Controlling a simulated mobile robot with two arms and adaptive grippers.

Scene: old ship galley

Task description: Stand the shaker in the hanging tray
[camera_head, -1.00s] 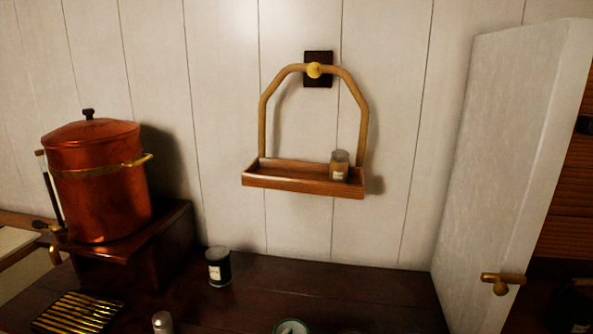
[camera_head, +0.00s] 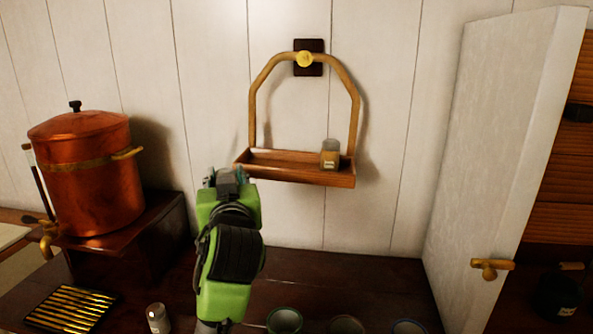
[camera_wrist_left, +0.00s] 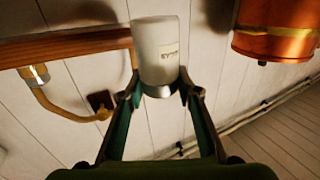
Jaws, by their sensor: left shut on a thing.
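The shaker (camera_wrist_left: 157,52) is a pale, frosted cylinder with a dark-lettered label and a metal cap. My left gripper (camera_wrist_left: 160,92) is shut on its cap end. In the head view my left gripper (camera_head: 226,176) is just in front of the left end of the hanging tray (camera_head: 300,177) and hides the shaker. The tray is a shallow wooden trough on a bent wooden hanger against the wall. In the left wrist view, which is upside down, the shaker overlaps the tray's end (camera_wrist_left: 75,45); I cannot tell whether they touch. My right gripper is out of view.
A small glass jar (camera_head: 330,154) stands at the tray's right end. A copper boiler (camera_head: 88,175) stands on a dark box at left. Another small shaker (camera_head: 158,318) and several cups (camera_head: 285,320) are on the counter. A white door (camera_head: 495,150) stands at right.

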